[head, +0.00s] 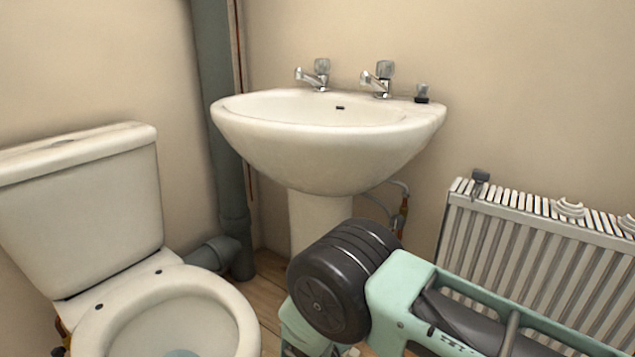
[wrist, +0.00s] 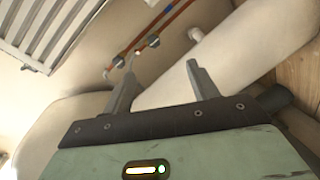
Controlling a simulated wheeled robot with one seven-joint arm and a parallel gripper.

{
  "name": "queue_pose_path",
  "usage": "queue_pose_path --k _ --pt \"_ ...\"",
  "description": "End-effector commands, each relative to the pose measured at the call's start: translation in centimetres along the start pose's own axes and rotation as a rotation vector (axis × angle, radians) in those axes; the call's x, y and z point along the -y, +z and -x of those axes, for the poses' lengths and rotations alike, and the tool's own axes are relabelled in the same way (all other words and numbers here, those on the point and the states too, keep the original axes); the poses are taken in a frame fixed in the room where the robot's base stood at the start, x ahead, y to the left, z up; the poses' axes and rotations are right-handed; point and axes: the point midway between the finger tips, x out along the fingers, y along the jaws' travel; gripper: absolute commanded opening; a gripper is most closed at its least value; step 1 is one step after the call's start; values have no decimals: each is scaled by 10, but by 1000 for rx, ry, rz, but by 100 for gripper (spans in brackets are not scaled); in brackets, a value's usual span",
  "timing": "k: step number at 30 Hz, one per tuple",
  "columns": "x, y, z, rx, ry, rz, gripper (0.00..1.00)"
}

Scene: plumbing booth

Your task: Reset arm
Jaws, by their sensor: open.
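My gripper (wrist: 163,88) shows in the wrist view with its two grey fingers spread wide apart. Nothing is held between them. Behind the fingers is a long white surface, which looks like the sink pedestal (wrist: 240,48). I cannot tell how far the fingertips are from it. In the head view my arm comes in at the lower right, in front of the radiator (head: 510,235), and the gripper itself is not visible there.
The white sink (head: 325,150) has two taps (head: 318,75) (head: 380,80) and a small black-based object (head: 422,94) on its rim. A toilet (head: 85,205) stands left, near a grey pipe (head: 213,110). Copper pipes (wrist: 160,30) run near the fingers. Pale rings (head: 568,208) sit on the radiator.

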Motion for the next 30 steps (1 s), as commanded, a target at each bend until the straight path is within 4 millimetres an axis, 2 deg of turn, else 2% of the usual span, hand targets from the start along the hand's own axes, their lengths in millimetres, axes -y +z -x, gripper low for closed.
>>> queue_pose_path --k 5,11,15,19,22,25,29,30 --pt "-6 -31 4 -8 -164 -112 59" --pt "-20 -77 26 -14 -441 -269 59" --pt "-46 -114 62 -6 -716 -384 59" --pt "-81 -130 109 21 -961 -432 59" --pt "-113 -130 147 57 -1126 -427 59" --pt "-148 -115 185 109 -1261 -385 59" --pt "-194 -76 227 202 -1374 -288 59" --pt "-207 -62 238 233 -1393 -251 59"
